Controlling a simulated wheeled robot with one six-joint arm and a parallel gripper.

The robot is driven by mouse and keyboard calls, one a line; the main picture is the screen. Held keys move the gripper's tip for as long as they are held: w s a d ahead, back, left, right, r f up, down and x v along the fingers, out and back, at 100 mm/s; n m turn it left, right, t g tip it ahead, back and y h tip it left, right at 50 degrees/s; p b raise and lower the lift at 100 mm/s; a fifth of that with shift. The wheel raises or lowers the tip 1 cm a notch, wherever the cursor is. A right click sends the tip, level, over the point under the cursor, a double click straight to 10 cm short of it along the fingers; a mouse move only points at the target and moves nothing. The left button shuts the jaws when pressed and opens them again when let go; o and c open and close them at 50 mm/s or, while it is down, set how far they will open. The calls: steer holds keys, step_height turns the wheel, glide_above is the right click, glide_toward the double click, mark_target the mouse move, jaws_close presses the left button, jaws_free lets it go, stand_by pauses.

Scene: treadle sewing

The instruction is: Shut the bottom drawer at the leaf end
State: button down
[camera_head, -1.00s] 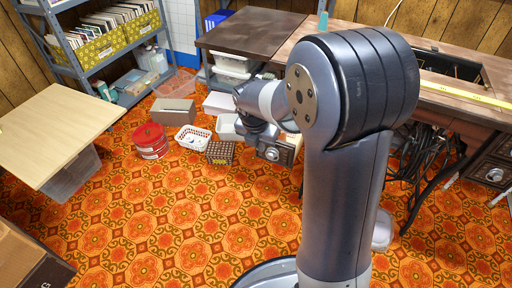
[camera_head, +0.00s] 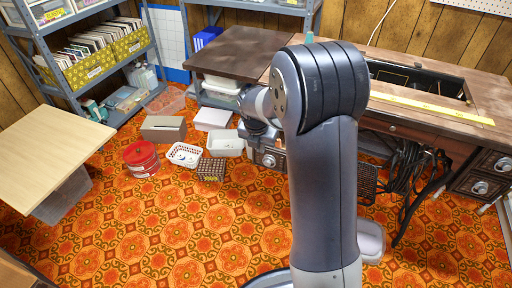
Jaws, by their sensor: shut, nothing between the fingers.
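The sewing table's dark brown leaf (camera_head: 232,54) is at its left end. Below it, a dark drawer front with a round metal pull (camera_head: 268,160) shows low beside my arm. My arm hides its right side, and I cannot tell how far out the drawer stands. My gripper (camera_head: 262,138) is at the dark end of my arm, just above and in front of that drawer front in the picture. It is shut and empty. Its fingertips are hard to make out, and I cannot tell whether it touches the drawer.
A white bin (camera_head: 225,144), a brown woven basket (camera_head: 211,170), a white basket (camera_head: 184,154) and a red tin (camera_head: 141,158) stand on the floor left of the drawer. A pale table (camera_head: 45,150) is at far left. The patterned floor (camera_head: 190,230) in front is clear.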

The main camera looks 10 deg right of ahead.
steer(key=w+d+p, duration=0.3)
steer(key=w+d, duration=0.1)
steer(key=w, duration=0.1)
steer(key=shift+w, duration=0.15)
steer(key=shift+a, duration=0.2)
